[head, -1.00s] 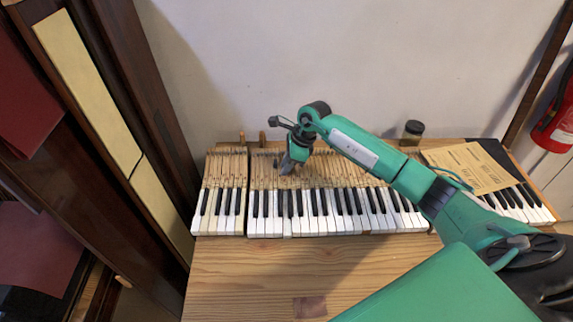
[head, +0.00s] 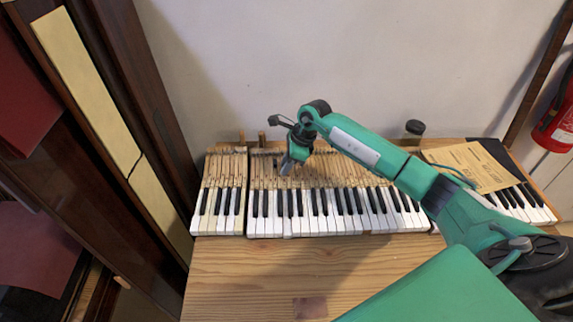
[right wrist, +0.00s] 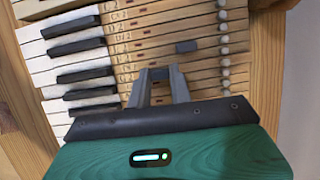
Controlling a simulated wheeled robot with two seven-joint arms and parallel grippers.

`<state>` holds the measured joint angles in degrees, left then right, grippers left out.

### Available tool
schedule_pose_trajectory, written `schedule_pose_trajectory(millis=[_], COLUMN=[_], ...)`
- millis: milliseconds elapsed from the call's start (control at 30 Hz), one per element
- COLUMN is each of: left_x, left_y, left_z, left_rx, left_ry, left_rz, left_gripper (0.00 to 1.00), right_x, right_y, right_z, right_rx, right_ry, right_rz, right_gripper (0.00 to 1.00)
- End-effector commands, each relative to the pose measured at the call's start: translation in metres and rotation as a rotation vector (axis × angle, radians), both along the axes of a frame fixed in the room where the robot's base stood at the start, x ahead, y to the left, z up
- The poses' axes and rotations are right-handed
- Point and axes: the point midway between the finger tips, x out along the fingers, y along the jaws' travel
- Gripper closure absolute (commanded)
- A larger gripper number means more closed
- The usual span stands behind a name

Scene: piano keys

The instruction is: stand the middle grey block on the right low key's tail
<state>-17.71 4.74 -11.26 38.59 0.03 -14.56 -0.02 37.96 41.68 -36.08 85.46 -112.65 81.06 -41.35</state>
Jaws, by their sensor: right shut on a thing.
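My right gripper (head: 285,170) is over the wooden tails of the piano keys, left of the middle of the keyboard (head: 335,212). In the right wrist view its two fingers (right wrist: 160,74) are shut on a small grey block (right wrist: 160,73), which they mostly hide. I cannot tell for sure which key sits low, or whether the held block touches a tail. My left gripper is not in view.
A row of pins (right wrist: 224,52) lines the far end of the tails. A dark jar (head: 413,130) and a yellowed paper (head: 470,166) are at the back right. The wooden bench (head: 250,275) in front is mostly clear. A dark wooden cabinet stands at left.

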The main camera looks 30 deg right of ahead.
Motion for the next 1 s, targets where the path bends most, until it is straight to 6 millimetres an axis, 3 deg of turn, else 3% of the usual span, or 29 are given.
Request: schedule_pose_trajectory(millis=[1000], left_x=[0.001], left_y=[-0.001], left_z=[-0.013], left_rx=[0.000], left_ry=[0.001], left_rz=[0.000], left_gripper=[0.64], right_x=[0.000], right_y=[0.000], right_z=[-0.010], right_rx=[-0.001], right_ry=[0.000], right_rz=[0.001], right_gripper=[1.00])
